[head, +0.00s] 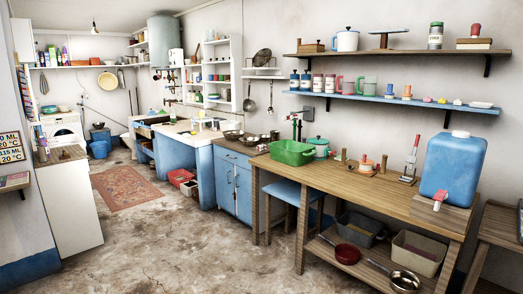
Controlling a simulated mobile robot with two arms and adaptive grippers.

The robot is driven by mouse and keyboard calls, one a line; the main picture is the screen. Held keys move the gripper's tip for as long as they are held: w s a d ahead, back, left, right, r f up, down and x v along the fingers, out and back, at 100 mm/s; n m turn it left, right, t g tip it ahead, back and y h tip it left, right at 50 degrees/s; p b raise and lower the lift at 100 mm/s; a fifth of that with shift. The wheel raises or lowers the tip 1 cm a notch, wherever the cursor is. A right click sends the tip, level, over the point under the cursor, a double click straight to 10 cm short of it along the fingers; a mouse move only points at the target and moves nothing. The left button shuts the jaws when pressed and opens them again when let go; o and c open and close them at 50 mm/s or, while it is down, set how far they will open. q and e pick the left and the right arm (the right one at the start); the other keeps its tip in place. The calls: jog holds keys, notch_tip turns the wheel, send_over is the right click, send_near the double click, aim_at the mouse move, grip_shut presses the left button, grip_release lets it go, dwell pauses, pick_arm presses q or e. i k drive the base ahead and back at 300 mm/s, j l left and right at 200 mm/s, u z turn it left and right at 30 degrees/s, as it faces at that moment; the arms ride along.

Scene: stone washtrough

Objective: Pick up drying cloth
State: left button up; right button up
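I cannot make out a drying cloth for certain in the head view. The stone washtrough (183,134) stands on blue supports along the back right wall, some way off. Small items lie on its top, too small to tell apart. Neither of my grippers is in view.
A wooden workbench (375,189) at the right bears a green tub (292,152) and a blue water container (453,167). A blue cabinet (232,182) stands beyond it. A white cabinet (69,203) stands at the left. The floor (175,240) between is clear, with a rug (124,187) further back.

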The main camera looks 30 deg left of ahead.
aim_at(260, 148)
jog(key=i+j+u, duration=0.35)
jog(key=i, duration=0.2)
jog(key=i+j+u, duration=0.35)
jog(key=i, duration=0.75)
jog(key=i+j+u, duration=0.15)
jog(key=i+u, duration=0.25)
jog(key=i, duration=0.7)
